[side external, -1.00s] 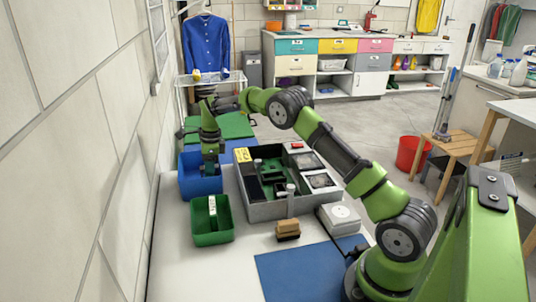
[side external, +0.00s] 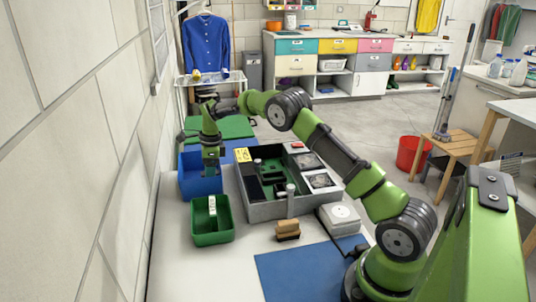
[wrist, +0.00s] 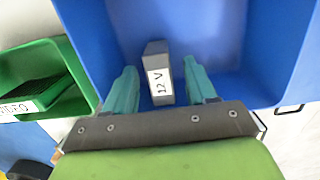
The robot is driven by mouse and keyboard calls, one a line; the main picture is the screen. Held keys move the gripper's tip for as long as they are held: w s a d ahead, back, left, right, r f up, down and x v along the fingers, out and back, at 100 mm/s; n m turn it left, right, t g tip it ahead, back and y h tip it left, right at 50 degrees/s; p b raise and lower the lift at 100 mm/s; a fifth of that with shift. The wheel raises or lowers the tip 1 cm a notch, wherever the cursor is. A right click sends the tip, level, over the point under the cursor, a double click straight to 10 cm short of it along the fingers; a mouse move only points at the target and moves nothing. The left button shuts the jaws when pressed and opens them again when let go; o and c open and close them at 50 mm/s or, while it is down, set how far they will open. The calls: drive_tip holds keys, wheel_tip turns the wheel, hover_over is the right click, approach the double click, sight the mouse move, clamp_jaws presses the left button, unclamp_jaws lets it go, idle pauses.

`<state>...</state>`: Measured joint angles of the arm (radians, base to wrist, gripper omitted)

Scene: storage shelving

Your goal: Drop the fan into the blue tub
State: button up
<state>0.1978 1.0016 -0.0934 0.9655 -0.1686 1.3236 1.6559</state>
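The blue tub (side external: 201,188) stands at the back left of the white table. My gripper (side external: 211,168) is over and partly inside it, pointing down. In the wrist view, a thin grey block labelled "12 V" (wrist: 158,62) lies between my two teal fingers, inside the blue tub's (wrist: 240,45) outline. It may be the fan seen edge-on. The fingers stand apart from it, with a visible gap on the right. I cannot tell whether it rests on the tub floor. In the side view, the tub wall and gripper largely hide it.
A grey organizer (side external: 262,212) with dark square parts is to the right. A brown-topped block (side external: 288,227), a white device (side external: 341,218) and a blue mat (side external: 300,277) lie nearer.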

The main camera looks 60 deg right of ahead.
drive_tip(key=shift+r, duration=0.1)
wheel_tip(320, 180, up, 13)
drive_tip(key=s, duration=0.1)
drive_tip(key=s+a+r+n+t, duration=0.2)
drive_tip(key=s+a+r+n, duration=0.3)
drive_tip(key=r, duration=0.4)
drive_tip(key=s+a+r+n+t, duration=0.1)
drive_tip(key=s+a+r+n, duration=0.15)
drive_tip(key=s, duration=0.25)
drive_tip(key=s+a+r+n, duration=0.1)
drive_tip(key=s+n, duration=0.3)
drive_tip(key=s, duration=0.1)
drive_tip(key=s+a+f+n+t, duration=0.1)
drive_tip(key=s+a+f+n, duration=0.1)
drive_tip(key=s+n, duration=0.3)
drive_tip(key=s+a+f+n+t+y, duration=0.1)
drive_tip(key=s+n, duration=0.5)
drive_tip(key=s, duration=0.6)
drive_tip(key=a+f+t, duration=0.1)
drive_tip(key=a+f, duration=0.1)
drive_tip(key=a, duration=0.1)
drive_tip(key=shift+s+a, duration=0.4)
